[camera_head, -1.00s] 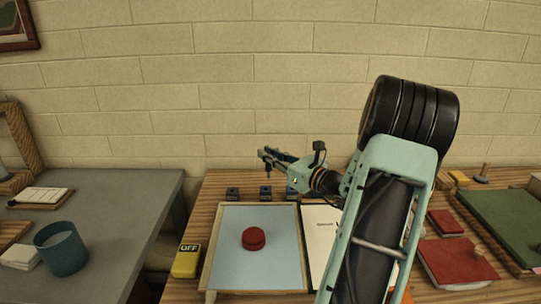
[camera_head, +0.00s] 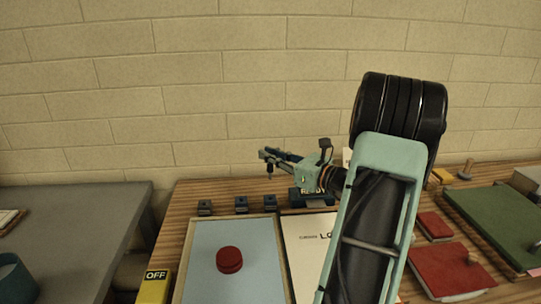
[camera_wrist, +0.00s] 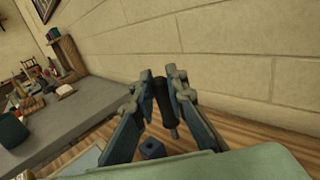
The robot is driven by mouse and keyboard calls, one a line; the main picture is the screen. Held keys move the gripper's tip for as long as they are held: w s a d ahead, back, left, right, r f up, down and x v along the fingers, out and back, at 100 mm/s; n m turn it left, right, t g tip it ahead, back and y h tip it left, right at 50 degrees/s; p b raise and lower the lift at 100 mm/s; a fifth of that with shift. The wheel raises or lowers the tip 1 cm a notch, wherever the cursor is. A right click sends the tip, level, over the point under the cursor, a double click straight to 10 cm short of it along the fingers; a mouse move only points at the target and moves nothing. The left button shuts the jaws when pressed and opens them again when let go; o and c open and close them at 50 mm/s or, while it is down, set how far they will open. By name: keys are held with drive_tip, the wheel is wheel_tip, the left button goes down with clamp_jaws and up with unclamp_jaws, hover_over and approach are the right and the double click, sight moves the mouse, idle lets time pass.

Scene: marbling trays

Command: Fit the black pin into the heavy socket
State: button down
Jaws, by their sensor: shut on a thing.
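My gripper (camera_head: 266,161) is shut on the black pin (camera_wrist: 163,103), which hangs roughly upright between the fingertips in the wrist view. Three small dark blue socket blocks stand in a row at the back of the table: left (camera_head: 205,207), middle (camera_head: 241,204) and right (camera_head: 270,201). The pin appears above the right block, clear of it. One block (camera_wrist: 151,148) shows below the fingers in the wrist view. I cannot tell which block is the heavy socket.
A dark stand marked READY (camera_head: 312,198) is right of the blocks. In front lie a pale blue tray (camera_head: 205,245) with a red round piece (camera_head: 230,260), a white sheet (camera_head: 308,245) and a yellow OFF block (camera_head: 154,286). The brick wall is close behind.

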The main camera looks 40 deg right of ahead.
sight(270, 170)
drive_tip(key=shift+f+b, duration=1.95)
drive_tip(key=shift+f, duration=1)
drive_tip(key=shift+f+b, duration=1.2)
drive_tip(key=shift+f, duration=0.85)
drive_tip(key=c, duration=1.8)
unclamp_jaws()
drive_tip(key=shift+c, duration=0.2)
drive_tip(key=shift+s, duration=0.1)
drive_tip(key=v, duration=1.1)
drive_tip(key=shift+s, duration=0.4)
